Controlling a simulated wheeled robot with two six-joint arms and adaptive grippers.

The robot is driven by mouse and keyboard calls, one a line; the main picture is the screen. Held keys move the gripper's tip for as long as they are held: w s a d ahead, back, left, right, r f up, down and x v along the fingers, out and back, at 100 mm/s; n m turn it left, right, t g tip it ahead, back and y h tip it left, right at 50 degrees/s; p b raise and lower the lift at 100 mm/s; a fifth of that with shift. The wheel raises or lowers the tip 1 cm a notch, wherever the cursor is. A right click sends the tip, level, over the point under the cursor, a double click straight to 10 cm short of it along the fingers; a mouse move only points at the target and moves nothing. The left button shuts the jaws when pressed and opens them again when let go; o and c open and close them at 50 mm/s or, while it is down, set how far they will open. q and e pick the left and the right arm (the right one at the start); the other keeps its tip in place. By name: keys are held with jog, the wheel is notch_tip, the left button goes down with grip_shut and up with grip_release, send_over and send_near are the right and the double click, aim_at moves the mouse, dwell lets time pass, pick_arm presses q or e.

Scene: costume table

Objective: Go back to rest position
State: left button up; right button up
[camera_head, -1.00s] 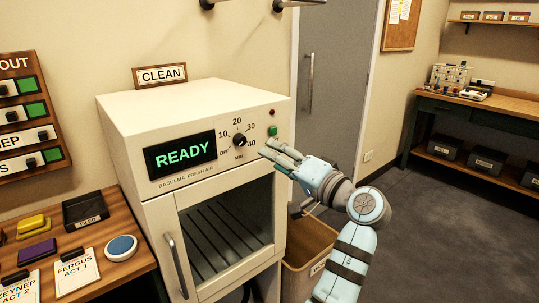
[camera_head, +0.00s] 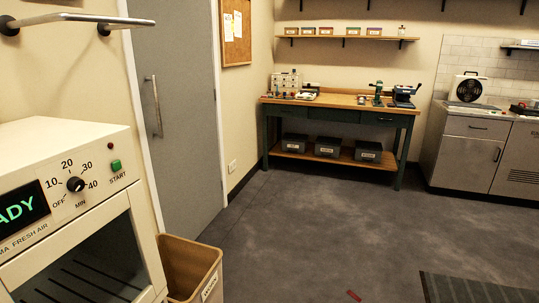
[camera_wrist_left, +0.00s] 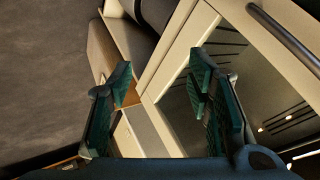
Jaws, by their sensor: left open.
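My left gripper (camera_wrist_left: 160,72) shows in the left wrist view with its two dark green fingers spread apart and nothing between them. Behind the fingers are the cream cabinet's frame, its glass door and a dark bar handle, all tilted. The same cream cabinet (camera_head: 75,148) stands at the left edge of the head view, cut off, with its dial, green START button and part of a lit display showing. Neither arm shows in the head view. My right gripper is in no current view.
A tan bin (camera_head: 190,266) stands right of the cabinet. A grey door (camera_head: 175,110) is behind it. A workbench (camera_head: 340,108) with tools and dark boxes is at the back, with grey cupboards (camera_head: 475,150) to its right. The grey floor (camera_head: 320,225) between is mostly clear, with a dark mat (camera_head: 475,290) at lower right.

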pick_arm(q)
jog(key=s+d+f+m+g+h, duration=0.1)
jog(key=s+d+f+h, duration=0.25)
jog(key=s, duration=0.35)
jog(key=s+d+f+m+g+h, duration=0.1)
jog(key=s+d+f+h, duration=0.1)
jog(key=s+d, duration=0.35)
jog(key=s+a+f+g+p, duration=0.1)
jog(key=s+a+f+p, duration=0.1)
jog(key=f, duration=0.6)
jog(key=s+a+f+p, duration=0.1)
jog(key=s+f, duration=0.1)
jog(key=f, duration=0.6)
jog(key=s+f+n+g+p, duration=0.1)
jog(key=s+f+p, duration=0.1)
jog(key=s+f, duration=0.7)
jog(key=s+a, duration=0.1)
jog(key=s, duration=0.3)
jog(key=shift+s+f, duration=0.3)
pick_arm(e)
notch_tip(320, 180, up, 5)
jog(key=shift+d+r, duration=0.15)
pick_arm(q)
jog(key=shift+c, duration=0.2)
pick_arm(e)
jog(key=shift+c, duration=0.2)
